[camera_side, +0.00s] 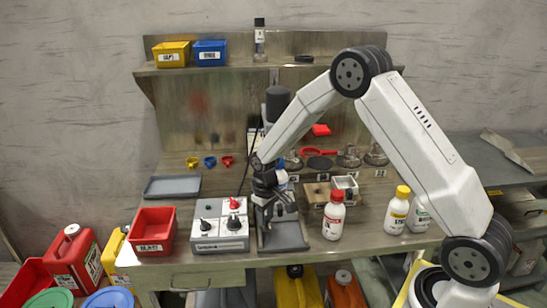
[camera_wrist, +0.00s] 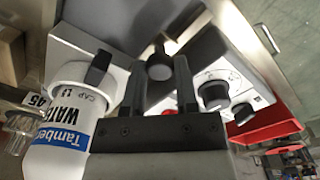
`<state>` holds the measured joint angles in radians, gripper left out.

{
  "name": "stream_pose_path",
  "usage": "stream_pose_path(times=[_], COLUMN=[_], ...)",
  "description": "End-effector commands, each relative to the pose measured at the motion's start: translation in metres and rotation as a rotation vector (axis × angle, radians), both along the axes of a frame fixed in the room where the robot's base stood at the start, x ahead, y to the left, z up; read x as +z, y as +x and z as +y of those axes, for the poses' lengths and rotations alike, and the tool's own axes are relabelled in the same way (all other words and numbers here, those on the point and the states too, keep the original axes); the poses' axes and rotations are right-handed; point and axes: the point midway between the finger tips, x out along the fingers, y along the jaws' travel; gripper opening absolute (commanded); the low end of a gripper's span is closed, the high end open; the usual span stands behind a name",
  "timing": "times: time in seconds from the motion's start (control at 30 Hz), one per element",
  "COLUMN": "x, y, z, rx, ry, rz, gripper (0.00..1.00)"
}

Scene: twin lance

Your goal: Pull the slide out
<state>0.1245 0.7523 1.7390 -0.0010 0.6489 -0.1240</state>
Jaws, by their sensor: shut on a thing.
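My gripper (camera_side: 267,222) reaches down at the front middle of the bench, beside the grey control box. In the wrist view its two dark fingers (camera_wrist: 159,80) are shut on a round black knob (camera_wrist: 160,66). A dark grey metal stand with a flat base (camera_side: 284,238) sits under and beside my gripper in the side view. The knob appears to belong to this stand. The slide itself is hard to make out, and my gripper hides part of the stand.
The control box (camera_side: 220,234) with dials and a red switch stands close on the left, with a red bin (camera_side: 155,228) beyond it. A white-and-blue bottle (camera_wrist: 70,135) is close to my gripper. A red-capped bottle (camera_side: 334,216) and a yellow-capped bottle (camera_side: 397,211) stand to the right.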

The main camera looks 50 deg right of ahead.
Motion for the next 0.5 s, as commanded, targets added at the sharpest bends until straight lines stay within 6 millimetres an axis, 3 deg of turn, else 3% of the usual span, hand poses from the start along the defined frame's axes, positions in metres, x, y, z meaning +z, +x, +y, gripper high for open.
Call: stream_pose_path(times=[0.5], x=[0.0], y=[-0.033], z=[0.035], rx=[0.001], ry=[0.002], rz=[0.002], gripper=[0.0])
